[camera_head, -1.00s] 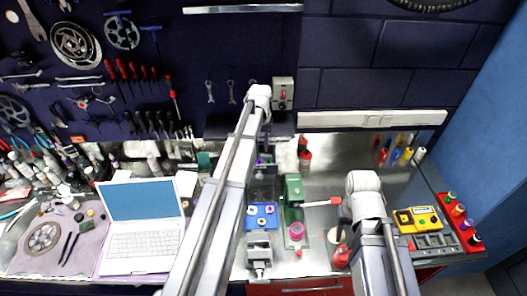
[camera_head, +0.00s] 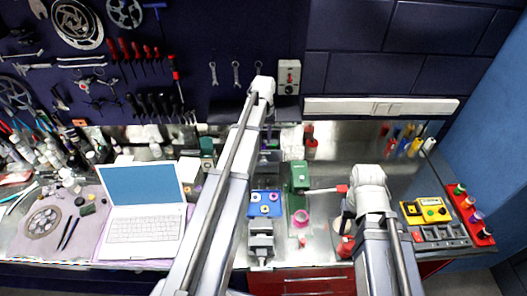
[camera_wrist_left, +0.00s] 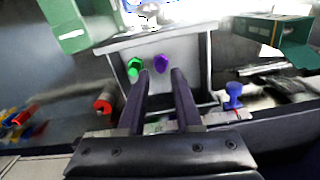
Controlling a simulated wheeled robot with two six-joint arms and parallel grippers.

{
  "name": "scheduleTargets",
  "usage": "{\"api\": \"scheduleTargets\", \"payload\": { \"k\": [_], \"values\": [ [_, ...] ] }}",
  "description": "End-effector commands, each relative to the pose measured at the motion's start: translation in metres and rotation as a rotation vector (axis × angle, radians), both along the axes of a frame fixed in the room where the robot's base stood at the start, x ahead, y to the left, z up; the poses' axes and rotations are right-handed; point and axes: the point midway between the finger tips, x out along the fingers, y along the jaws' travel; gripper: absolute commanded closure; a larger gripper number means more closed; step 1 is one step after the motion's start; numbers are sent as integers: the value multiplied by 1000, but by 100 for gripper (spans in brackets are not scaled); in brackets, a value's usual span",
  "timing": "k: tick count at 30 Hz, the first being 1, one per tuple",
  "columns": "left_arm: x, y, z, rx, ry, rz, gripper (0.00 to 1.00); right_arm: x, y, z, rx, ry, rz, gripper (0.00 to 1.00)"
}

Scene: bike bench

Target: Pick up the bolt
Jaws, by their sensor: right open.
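In the left wrist view my left gripper (camera_wrist_left: 161,73) is open, its two dark fingers pointing at a shallow grey tray (camera_wrist_left: 208,60). A purple bolt-like piece (camera_wrist_left: 161,63) lies in the tray, just past and between the fingertips. A green one (camera_wrist_left: 134,67) lies left of it, beside the left finger. I cannot tell whether the fingers touch either piece. In the head view the left gripper is mostly hidden by its own arm, and a bit of purple (camera_head: 263,158) shows there. My right gripper (camera_head: 346,214) is partly hidden under its arm at the bench's right half.
A green press-like tool (camera_head: 299,178), a blue block with round pieces (camera_head: 265,204) and a grey vise (camera_head: 261,240) stand near the left arm. An open laptop (camera_head: 143,215) lies to the left. A red bottle (camera_head: 345,248) and a yellow box (camera_head: 426,211) are right.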

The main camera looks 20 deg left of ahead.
Motion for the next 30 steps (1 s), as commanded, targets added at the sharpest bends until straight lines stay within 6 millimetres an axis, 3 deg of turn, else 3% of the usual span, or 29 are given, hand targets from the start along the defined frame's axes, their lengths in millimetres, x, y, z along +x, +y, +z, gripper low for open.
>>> {"api": "scheduleTargets", "payload": {
  "k": [1, 6, 16, 25, 30],
  "values": [
    [0, 1, -13, 0, 0, 0, 66, 0, 0, -13, 0, 0, -1, 48],
    [-1, 1, -33, 0, 0, 0, 66, 0, 0, -33, 0, -1, -3, 48],
    [-1, 1, -34, 0, 0, 0, 66, 0, 0, -34, 1, -2, -4, 48],
    [-1, 1, -35, 0, 0, 0, 100, 0, 0, -35, 1, -2, -4, 48],
    [-1, 1, -35, 0, 0, 0, 100, 0, 0, -35, 1, -2, -4, 48]
  ]
}}
